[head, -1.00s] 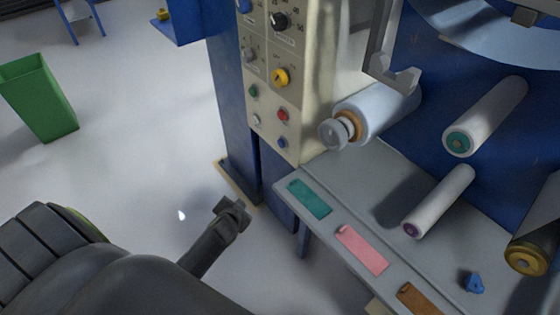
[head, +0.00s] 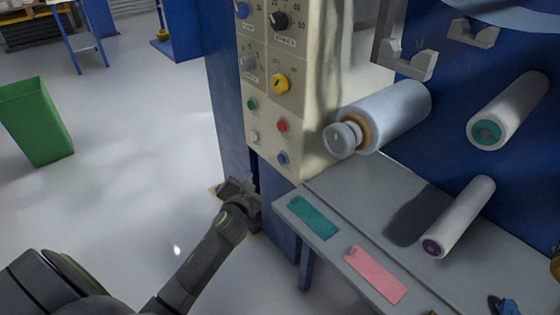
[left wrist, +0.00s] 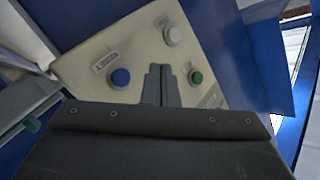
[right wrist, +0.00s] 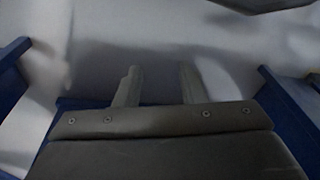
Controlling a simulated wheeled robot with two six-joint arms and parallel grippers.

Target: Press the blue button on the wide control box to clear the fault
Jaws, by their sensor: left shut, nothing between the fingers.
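The cream control panel (head: 307,100) stands upright on a blue frame. The blue button (head: 282,158) is low on its right side, below a red button (head: 282,125) and beside a white one (head: 254,136). My left gripper (head: 236,187) is shut and empty, below and left of the blue button, apart from it. In the left wrist view the shut fingers (left wrist: 160,84) point at the panel between the blue button (left wrist: 120,77) and the green button (left wrist: 195,77); the red button is not visible there. My right gripper (right wrist: 158,85) is open and empty in the right wrist view.
A grey shelf with a teal strip (head: 312,217) and a pink strip (head: 375,274) lies below and right of the panel. A film roller (head: 390,112) juts out beside the panel. A green bin (head: 36,122) stands far left. The floor between is clear.

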